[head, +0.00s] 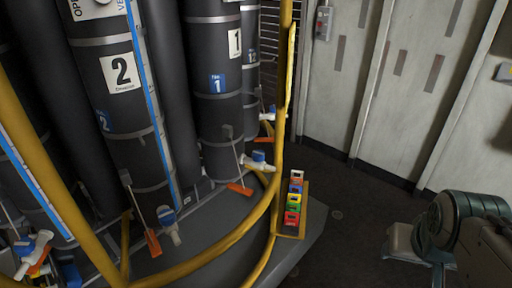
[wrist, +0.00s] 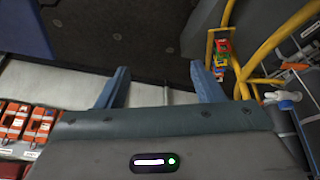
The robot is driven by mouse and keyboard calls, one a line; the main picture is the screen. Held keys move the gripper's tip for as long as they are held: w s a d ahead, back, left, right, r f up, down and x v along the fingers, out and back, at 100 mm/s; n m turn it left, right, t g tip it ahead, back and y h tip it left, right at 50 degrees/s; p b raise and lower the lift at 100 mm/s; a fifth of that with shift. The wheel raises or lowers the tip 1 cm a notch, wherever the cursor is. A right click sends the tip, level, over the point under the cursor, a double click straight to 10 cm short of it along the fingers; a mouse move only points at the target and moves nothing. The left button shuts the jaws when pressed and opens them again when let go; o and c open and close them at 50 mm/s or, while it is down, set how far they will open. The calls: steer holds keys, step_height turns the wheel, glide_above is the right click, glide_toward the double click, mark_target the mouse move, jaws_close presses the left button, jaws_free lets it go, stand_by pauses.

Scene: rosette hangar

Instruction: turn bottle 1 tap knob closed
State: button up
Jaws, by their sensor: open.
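Bottle 1 (head: 218,115) is a tall dark cylinder with a white "1" label and a blue tag, standing in the rack in the head view. Low in front of it is a white tap with a blue knob (head: 258,156), beside an orange-ended lever. How far the knob is turned cannot be told. In the wrist view, a white tap with a blue knob (wrist: 285,97) shows at the right edge; I cannot tell which bottle it belongs to. My gripper (wrist: 160,88) is open and empty, its two blue fingers apart over the floor, away from the taps. The fingers are not seen in the head view.
Curved yellow rails (head: 277,120) run in front of the bottles. A yellow holder with colored blocks (head: 293,203) stands by the rail. Bottle 2 (head: 118,100) is to the left. Orange items (wrist: 30,122) lie at the wrist view's left. Dark floor (head: 360,220) is open right of the rack.

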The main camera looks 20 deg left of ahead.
steer(key=w+a+f+n+t+b, duration=0.15)
steer(key=w+t+b, duration=0.35)
steer(key=w, duration=1.1)
steer(key=w+a+f+n+t+y+b, duration=0.1)
steer(key=w+a+n+t+y+b, duration=0.3)
steer(key=w+a, duration=0.7)
steer(key=n+g+y+b, duration=0.7)
steer(key=n+g+y, duration=0.15)
steer(key=y, duration=0.55)
glide_toward(254, 154)
steer(key=shift+t, duration=0.25)
steer(key=x, duration=0.7)
steer(key=w+f+x, duration=0.1)
steer(key=x, duration=0.3)
steer(key=shift+d+f, duration=0.1)
steer(key=shift+d, duration=0.1)
steer(key=c, duration=1)
